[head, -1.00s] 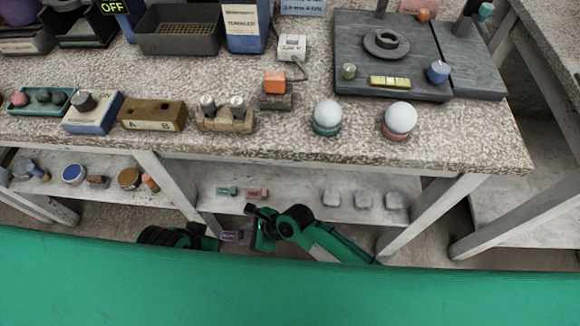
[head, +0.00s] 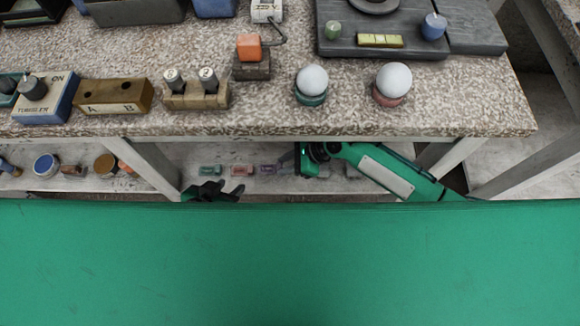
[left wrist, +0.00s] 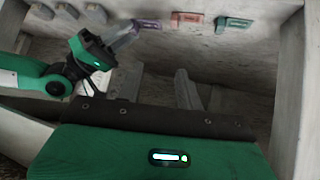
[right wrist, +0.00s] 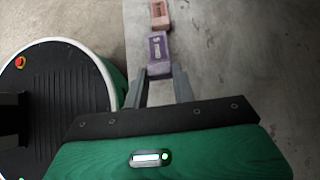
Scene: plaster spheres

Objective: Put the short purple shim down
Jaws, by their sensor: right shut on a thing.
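The short purple shim (right wrist: 158,52) sits between the fingertips of my right gripper (right wrist: 160,72), which is shut on it. In the head view the shim (head: 268,169) is at the lower shelf, right of the pink-red shim (head: 241,170). The left wrist view shows it (left wrist: 148,23) at the right gripper's tips, in line with the other shims. Whether it touches the shelf I cannot tell. The pink-red shim (right wrist: 160,14) lies just beyond it, and a green shim (head: 210,170) lies further left. My left gripper (head: 207,191) is open and empty before the shelf; its fingers (left wrist: 203,88) show apart.
The lower shelf (left wrist: 240,60) lies under the speckled bench top (head: 400,120), whose front edge hangs above my arms. Grey blocks (left wrist: 67,11) stand on the shelf, behind my right arm in the head view. A table leg (head: 150,165) stands left of the shims.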

